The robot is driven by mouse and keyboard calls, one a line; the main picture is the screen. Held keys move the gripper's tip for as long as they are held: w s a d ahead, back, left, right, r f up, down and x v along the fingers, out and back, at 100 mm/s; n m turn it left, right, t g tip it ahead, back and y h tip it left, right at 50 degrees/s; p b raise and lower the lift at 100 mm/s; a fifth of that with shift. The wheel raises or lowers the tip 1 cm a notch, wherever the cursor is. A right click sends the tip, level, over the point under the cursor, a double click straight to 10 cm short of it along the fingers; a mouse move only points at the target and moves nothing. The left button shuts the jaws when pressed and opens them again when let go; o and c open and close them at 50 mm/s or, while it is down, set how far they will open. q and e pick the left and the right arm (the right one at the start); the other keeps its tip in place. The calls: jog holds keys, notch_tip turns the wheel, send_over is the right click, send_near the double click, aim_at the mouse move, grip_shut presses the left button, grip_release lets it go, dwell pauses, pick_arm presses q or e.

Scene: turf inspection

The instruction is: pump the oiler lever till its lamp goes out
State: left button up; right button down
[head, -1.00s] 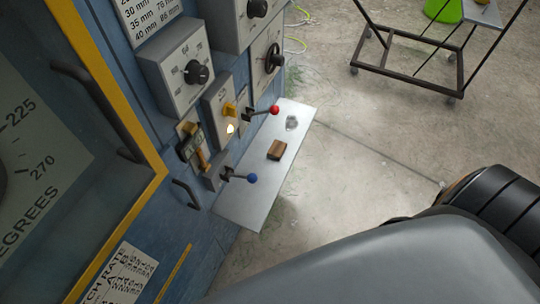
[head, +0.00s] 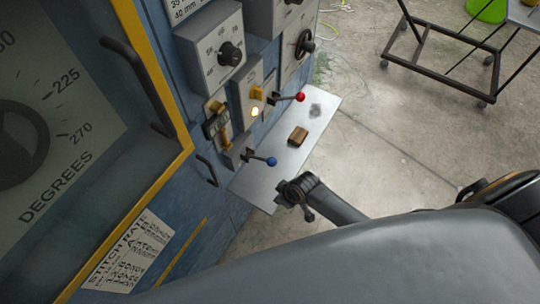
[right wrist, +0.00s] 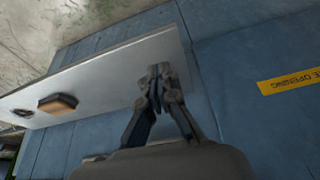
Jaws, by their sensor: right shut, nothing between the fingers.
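A lever with a blue ball (head: 271,161) sticks out from a small grey block low on the blue machine's side. A lever with a red ball (head: 300,97) sticks out above it. I cannot tell from labels which is the oiler lever. My left gripper is not in view.
A dark handle (head: 207,170) stands left of the levers. A wheeled cart frame (head: 435,72) is on open floor at back right.

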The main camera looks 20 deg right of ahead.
jog(key=w+a+r+n+y, duration=0.1)
jog(key=w+a+r+n, duration=0.15)
jog(key=w+r, duration=0.35)
jog(key=w+a+r+n, duration=0.1)
jog(key=w+r+n, duration=0.2)
jog(key=r, duration=0.5)
notch_tip(320, 180, up, 10)
jog(key=n+g+p, duration=0.1)
jog(key=n, duration=0.5)
send_over(261, 158)
jog(key=w, duration=0.1)
jog(key=shift+w+a+r+y, duration=0.1)
jog(key=shift+a+r+y, duration=0.1)
jog(key=shift+a+y, duration=0.1)
jog(key=f+b, duration=0.1)
jog(key=f, duration=0.1)
jog(key=s+d+f+b, duration=0.1)
jog(key=f+b, duration=0.1)
jog(key=s+d+f+b, duration=0.1)
jog(key=f+b, duration=0.1)
jog(key=shift+s+f, duration=0.2)
jog(key=shift+f, duration=0.15)
jog(key=shift+s+d+f+b, duration=0.15)
jog(key=shift+s+f+b, duration=0.15)
jog(key=shift+f, duration=0.35)
